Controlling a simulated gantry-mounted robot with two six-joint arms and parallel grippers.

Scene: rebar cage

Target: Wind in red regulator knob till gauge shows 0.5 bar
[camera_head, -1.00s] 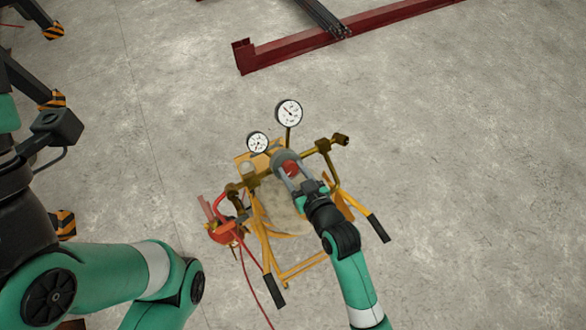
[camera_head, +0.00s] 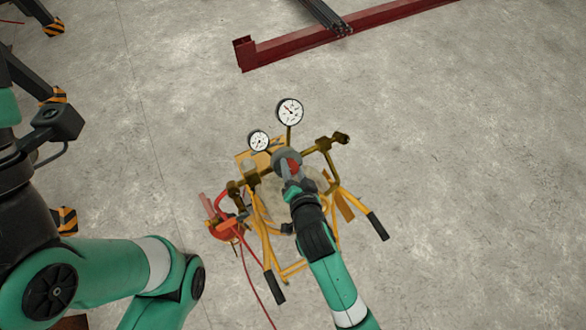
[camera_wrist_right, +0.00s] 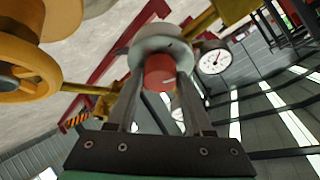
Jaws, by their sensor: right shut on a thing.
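The red regulator knob (camera_wrist_right: 160,72) sits on the front of a round grey regulator body (camera_wrist_right: 158,42) in the right wrist view. My right gripper (camera_head: 291,172) is shut on the knob, one finger on each side of it. In the head view, the knob (camera_head: 293,166) is partly covered by the gripper. Two white dial gauges stand above the regulator, a larger one (camera_head: 290,112) and a smaller one (camera_head: 258,140). Their readings are too small to tell. One gauge (camera_wrist_right: 214,61) also shows in the right wrist view. My left gripper is out of view.
The regulator sits on a yellow trolley (camera_head: 292,270) with black handle grips. Red hoses (camera_head: 254,278) hang at its left and trail on the floor. A yellow handwheel (camera_wrist_right: 25,68) is close at left in the wrist view.

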